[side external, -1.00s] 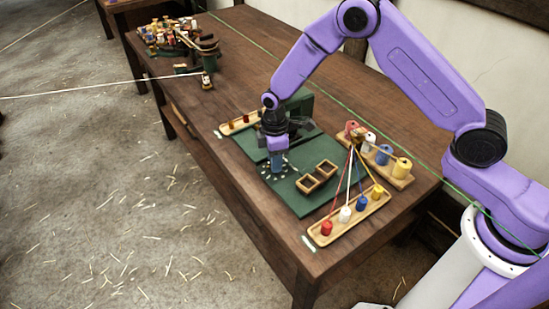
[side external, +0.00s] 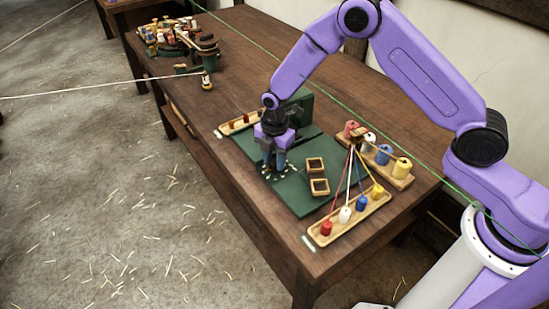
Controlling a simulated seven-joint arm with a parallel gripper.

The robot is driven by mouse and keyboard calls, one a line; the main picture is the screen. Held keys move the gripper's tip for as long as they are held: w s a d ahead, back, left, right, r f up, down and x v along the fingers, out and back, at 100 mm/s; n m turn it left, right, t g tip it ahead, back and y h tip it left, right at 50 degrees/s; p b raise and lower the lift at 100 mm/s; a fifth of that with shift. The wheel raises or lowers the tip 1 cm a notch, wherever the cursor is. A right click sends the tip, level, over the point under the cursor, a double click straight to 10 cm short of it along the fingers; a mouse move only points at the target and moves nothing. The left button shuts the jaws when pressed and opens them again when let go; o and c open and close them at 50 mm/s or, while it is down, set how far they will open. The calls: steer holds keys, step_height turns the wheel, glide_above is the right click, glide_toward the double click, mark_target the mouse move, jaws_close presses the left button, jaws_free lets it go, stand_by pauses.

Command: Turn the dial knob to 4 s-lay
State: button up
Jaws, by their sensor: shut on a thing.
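A dark green panel (side external: 295,198) lies on the wooden table with a ring of small white dial marks (side external: 289,170) on it. My gripper (side external: 274,168) points down inside this ring, with its two fingers side by side. It is shut on the dial knob, which the fingers hide almost wholly. The pointer and the lettering are too small or hidden, so I cannot tell which setting the knob is at. To the right of the dial, two small square wooden frames (side external: 320,187) stand on the panel, one behind the other.
A wooden tray (side external: 337,229) with several coloured spools stands right of the panel, with a second spool rack (side external: 402,180) behind it. Coloured strands rise between them. A green upright block (side external: 299,106) stands behind my gripper.

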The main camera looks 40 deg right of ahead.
mark_target(275, 162)
stand_by(0.4)
steer(key=o, duration=1)
steer(key=shift+o, duration=0.2)
step_height(275, 162, up, 18)
steer(key=shift+f, duration=0.25)
steer(key=shift+s, duration=0.1)
